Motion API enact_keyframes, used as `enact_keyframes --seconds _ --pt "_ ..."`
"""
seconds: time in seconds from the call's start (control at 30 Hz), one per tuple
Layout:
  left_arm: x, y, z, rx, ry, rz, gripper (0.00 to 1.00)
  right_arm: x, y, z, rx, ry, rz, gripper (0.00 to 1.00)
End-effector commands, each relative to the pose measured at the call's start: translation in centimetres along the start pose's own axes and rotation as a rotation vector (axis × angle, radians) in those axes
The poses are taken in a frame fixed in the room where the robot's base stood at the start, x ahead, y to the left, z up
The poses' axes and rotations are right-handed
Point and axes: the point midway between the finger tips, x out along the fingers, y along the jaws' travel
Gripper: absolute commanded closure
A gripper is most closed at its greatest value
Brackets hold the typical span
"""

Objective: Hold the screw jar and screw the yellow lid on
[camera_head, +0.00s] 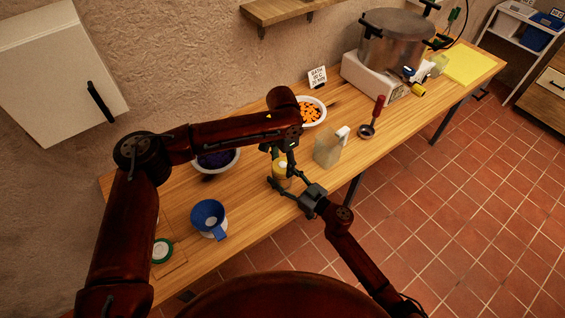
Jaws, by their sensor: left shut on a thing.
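The screw jar (282,182) stands on the wooden table near its front edge, with yellowish contents showing. The yellow lid (280,161) is at the jar's top, partly hidden by my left gripper. My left gripper (281,154) reaches down from above and is shut on the yellow lid. I cannot tell whether the lid is seated on the rim. My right gripper (281,179) comes from the front right, with its fingers on either side of the jar. Whether they press on the glass is not clear.
A blue funnel (208,214) and a green-rimmed lid (162,250) are at left. Behind are a bowl of dark fruit (216,160) and a bowl of orange pieces (311,111).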

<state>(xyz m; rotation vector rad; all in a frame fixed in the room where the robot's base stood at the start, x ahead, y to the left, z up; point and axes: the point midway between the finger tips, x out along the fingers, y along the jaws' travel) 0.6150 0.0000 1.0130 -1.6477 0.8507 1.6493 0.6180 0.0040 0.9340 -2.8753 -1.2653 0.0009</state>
Motion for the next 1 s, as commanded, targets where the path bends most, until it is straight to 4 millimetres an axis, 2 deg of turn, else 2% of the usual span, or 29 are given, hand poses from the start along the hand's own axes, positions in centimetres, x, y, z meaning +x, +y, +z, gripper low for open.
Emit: enact_keyframes --seconds 0.33,0.67,0.87,1.0 --pt "0.0 -0.1 0.0 -0.001 0.0 -0.001 0.27 0.0 0.0 0.0 0.0 0.0 0.0 1.0" --pt "-0.4 -0.1 0.0 -0.001 0.001 -0.001 0.27 0.0 0.0 0.0 0.001 0.0 0.0 1.0" --pt "-3.4 -0.1 -0.1 -0.001 0.003 -0.002 0.27 0.0 0.0 0.0 0.0 0.0 0.0 1.0" --pt "-6.5 0.0 -0.1 -0.001 0.003 -0.001 0.27 0.0 0.0 0.0 0.001 0.0 0.0 1.0"
